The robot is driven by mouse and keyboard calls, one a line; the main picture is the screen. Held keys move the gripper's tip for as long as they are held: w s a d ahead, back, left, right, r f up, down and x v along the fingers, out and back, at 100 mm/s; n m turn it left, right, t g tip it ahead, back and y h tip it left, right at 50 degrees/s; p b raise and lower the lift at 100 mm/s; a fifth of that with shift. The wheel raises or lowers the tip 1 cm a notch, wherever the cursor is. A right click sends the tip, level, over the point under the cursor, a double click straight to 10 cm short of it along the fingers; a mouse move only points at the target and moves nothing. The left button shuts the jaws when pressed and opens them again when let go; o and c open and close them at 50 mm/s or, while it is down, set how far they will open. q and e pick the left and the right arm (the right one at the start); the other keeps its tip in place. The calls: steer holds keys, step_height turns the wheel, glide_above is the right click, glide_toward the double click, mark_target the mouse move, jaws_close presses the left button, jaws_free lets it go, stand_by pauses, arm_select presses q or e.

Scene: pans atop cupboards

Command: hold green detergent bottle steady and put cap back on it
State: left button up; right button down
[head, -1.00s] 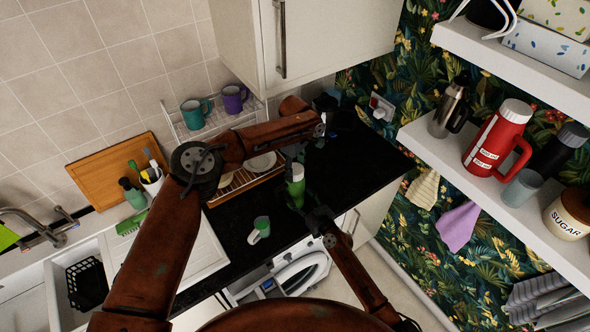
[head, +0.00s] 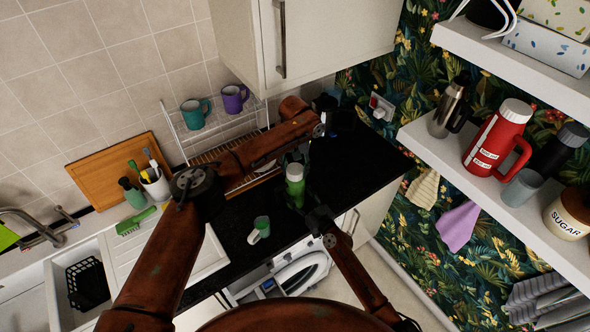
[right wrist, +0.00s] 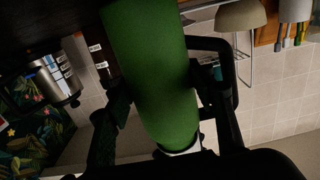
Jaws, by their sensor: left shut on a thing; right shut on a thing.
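The green detergent bottle (head: 296,194) stands upright over the black worktop. Its pale top, apparently the cap (head: 294,172), is directly under my left gripper (head: 295,158). The left gripper is dark against the worktop and shut on the cap; whether the cap is seated on the neck cannot be told. My right gripper (head: 308,212) is shut around the bottle from the front right. In the right wrist view, the green bottle (right wrist: 152,75) fills the middle between the right gripper's dark fingers (right wrist: 160,105). A white part shows at its lower end, partly hidden.
A green-and-white cup-like item (head: 260,229) stands on the worktop left of the bottle. A dish rack (head: 215,125) with teal and purple mugs is behind my left arm. A cupboard (head: 300,40) hangs above. The worktop (head: 365,165) right of the bottle is clear.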

arm_select(q)
steer(key=m, duration=0.9)
steer(key=shift+m, duration=0.3)
steer(key=m, duration=0.3)
steer(key=shift+m, duration=0.4)
steer(key=m, duration=0.4)
steer(key=o, duration=1.4)
step_height(320, 180, up, 12)
steer(key=shift+f, duration=0.1)
